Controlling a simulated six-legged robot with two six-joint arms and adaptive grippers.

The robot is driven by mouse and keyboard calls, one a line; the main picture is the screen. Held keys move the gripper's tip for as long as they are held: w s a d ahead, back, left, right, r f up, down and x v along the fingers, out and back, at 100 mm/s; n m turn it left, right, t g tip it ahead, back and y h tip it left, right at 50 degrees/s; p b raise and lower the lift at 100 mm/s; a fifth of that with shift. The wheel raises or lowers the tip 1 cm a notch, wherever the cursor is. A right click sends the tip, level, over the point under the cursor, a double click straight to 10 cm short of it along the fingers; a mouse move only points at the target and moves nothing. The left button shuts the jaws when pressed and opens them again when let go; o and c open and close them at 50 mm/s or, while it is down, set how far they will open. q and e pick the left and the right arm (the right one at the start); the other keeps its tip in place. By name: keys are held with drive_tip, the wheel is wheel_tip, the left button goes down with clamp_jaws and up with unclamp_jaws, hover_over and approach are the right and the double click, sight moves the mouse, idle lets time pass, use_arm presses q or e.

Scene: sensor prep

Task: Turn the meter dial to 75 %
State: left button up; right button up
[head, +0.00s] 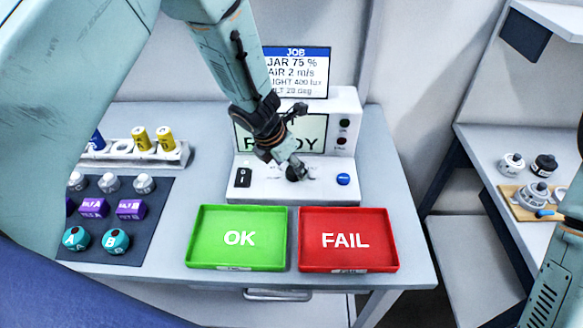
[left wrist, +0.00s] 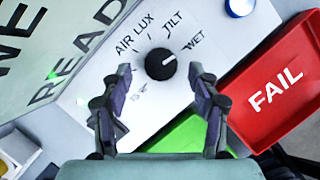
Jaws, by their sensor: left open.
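The white meter (head: 262,190) stands at the back of the bench, with a lit screen reading READY. Its black dial (left wrist: 160,64) sits on the panel among the labels AIR, LUX, TILT and WET. The dial's pale mark seems to point toward WET. My left gripper (head: 296,171) is over the dial in the head view and largely hides it. In the left wrist view the gripper (left wrist: 160,78) is open, one finger on either side of the dial, with gaps showing. My right gripper is out of view.
A green OK tray (head: 193,238) and a red FAIL tray (head: 393,240) lie in front of the meter. A blue button (head: 343,179) is right of the dial, a black switch (head: 243,177) left. A job card (head: 297,72) reads JAR 75 %.

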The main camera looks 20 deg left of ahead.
use_arm(q)
drive_tip(key=shift+x, duration=0.9)
drive_tip(key=shift+d+r, duration=0.15)
drive_tip(key=shift+c, duration=1.2)
drive_tip(key=shift+w, duration=0.15)
drive_tip(key=c, duration=0.9)
